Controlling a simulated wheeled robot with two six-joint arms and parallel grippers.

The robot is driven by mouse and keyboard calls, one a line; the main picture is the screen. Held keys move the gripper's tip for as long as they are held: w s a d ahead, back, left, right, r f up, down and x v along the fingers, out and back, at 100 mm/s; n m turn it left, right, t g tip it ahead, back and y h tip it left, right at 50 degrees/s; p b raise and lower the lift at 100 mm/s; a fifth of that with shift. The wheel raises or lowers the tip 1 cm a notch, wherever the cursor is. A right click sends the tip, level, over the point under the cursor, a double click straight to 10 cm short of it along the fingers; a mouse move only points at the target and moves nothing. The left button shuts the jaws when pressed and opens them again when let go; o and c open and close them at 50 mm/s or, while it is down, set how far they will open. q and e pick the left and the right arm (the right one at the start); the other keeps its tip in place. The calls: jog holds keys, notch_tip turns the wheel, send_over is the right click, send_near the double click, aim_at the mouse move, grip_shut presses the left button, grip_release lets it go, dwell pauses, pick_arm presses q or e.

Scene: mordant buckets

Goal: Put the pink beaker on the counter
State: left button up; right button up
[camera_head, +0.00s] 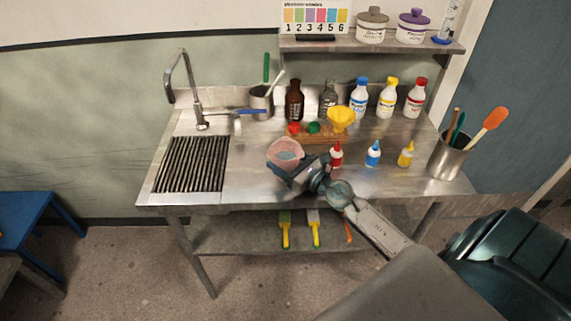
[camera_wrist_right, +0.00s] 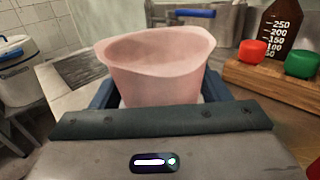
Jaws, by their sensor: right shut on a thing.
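The pink beaker (camera_head: 285,151) is upright over the middle of the steel counter (camera_head: 246,181), right of the ribbed drain area. In the right wrist view the pink beaker (camera_wrist_right: 155,75) fills the space between the blue fingers, its wide mouth up. My right gripper (camera_head: 291,172) is shut on the beaker, reaching in from the front right. The fingertips are partly hidden behind the beaker. I cannot tell whether the beaker's base touches the counter. My left gripper is not in view.
Small red, blue and yellow bottles stand to the right, as does a steel utensil pot (camera_head: 449,157). The counter left of the beaker is clear.

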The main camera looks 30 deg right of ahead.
jog(key=shift+f, duration=0.1)
jog(key=o, duration=1.1)
